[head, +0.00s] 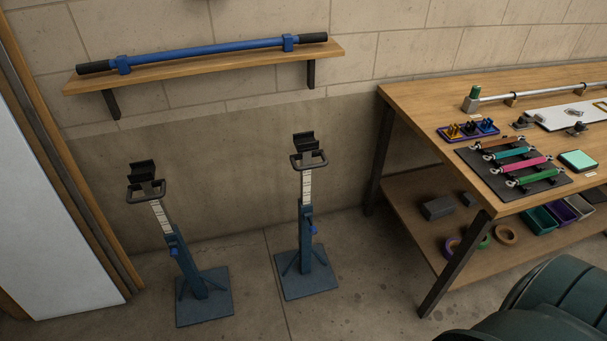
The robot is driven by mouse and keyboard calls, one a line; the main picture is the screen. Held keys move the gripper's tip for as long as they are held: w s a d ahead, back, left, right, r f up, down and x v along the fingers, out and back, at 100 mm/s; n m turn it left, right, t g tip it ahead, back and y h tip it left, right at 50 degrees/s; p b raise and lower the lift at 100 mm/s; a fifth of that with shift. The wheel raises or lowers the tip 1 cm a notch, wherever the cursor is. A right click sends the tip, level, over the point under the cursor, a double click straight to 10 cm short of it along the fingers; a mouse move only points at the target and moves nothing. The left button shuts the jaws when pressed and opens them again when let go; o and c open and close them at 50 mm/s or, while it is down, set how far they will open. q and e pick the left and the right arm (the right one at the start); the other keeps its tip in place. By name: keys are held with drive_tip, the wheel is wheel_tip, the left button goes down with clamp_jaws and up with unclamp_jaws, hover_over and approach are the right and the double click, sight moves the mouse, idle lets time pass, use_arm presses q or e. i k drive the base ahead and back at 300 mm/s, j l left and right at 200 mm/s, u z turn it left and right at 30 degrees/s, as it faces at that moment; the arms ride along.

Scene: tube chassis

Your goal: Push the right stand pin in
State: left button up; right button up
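The right stand (305,240) is blue and stands upright on a square blue base plate on the floor. A pale marked post rises from it to a black cradle on top. Its pin shows as a small bright blue knob (313,230) on the right side of the column, below the pale post. How deep the pin sits is too small to tell. The left stand (188,262) is similar and looks tilted in this view, with a blue pin knob (172,240) on its column. Neither of my grippers is in view.
A wooden wall shelf (210,67) above holds a blue bar (205,51) with black ends. A wooden workbench (420,96) with tools and a lower shelf (405,205) stands to the right. Floor (365,275) is clear between the right stand and the bench.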

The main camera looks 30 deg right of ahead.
sight(313, 230)
drive_tip(key=l+z, duration=0.15)
drive_tip(key=z, duration=0.8)
